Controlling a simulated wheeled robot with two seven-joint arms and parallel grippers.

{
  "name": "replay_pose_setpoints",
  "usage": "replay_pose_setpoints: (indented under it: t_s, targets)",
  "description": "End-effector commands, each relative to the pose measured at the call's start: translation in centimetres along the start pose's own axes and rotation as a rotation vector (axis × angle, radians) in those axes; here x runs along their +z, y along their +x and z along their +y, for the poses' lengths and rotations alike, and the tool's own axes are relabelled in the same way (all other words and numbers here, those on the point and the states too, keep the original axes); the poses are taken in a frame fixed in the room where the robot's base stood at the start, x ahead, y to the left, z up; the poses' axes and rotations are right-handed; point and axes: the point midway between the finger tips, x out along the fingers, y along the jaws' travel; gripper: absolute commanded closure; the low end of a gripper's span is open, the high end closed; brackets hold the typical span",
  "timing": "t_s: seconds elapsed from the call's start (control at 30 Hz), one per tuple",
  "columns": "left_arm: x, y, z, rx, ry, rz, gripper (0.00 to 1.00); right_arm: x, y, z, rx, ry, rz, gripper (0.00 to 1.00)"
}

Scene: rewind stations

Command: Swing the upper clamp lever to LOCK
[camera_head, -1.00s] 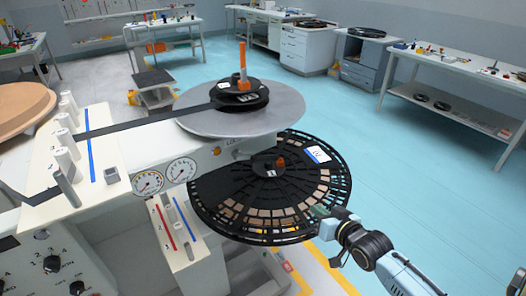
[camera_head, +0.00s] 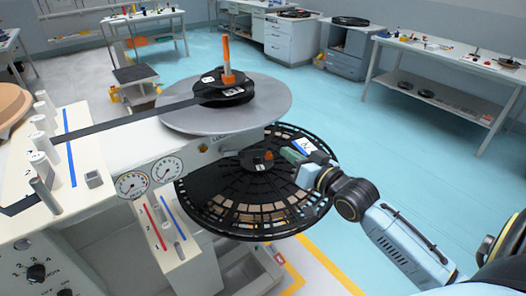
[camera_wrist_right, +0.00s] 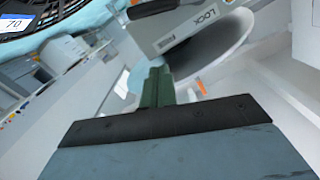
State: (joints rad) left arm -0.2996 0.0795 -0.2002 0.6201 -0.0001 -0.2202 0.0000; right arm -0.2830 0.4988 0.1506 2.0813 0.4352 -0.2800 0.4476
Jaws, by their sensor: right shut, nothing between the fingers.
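An orange handle (camera_head: 227,50) stands upright on the black hub (camera_head: 222,84) of the upper platter (camera_head: 272,106); I cannot tell for certain that it is the upper clamp lever. In the right wrist view, a panel with the word LOCK (camera_wrist_right: 206,18) shows at the top, beside a dark bar (camera_wrist_right: 152,8). My right gripper (camera_head: 292,154) is over the right side of the lower reel (camera_head: 220,215), right of and below the upper platter, apart from the orange handle. Its green fingers (camera_wrist_right: 157,86) are shut and empty. My left gripper is out of view.
The lower reel has a small orange knob (camera_head: 268,155) on its hub and a white label (camera_head: 304,146). Two gauges (camera_head: 133,184) and a white console (camera_head: 75,160) stand at left. A dark strip (camera_head: 130,115) runs to the upper hub. Blue floor lies clear at right.

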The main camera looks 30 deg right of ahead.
Motion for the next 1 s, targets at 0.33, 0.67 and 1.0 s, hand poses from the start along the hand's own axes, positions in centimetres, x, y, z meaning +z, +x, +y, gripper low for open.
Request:
replay_pose_setpoints:
  t_s: [0.33,0.67,1.0]
  targets:
    - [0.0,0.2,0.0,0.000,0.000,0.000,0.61,-0.1,6.2,0.0,0.000,0.000,0.003,1.00]
    - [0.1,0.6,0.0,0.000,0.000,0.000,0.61,2.8,9.3,0.0,0.001,0.001,-0.003,1.00]
    - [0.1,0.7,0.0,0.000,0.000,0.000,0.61,3.9,9.6,0.0,0.000,-0.001,0.000,1.00]
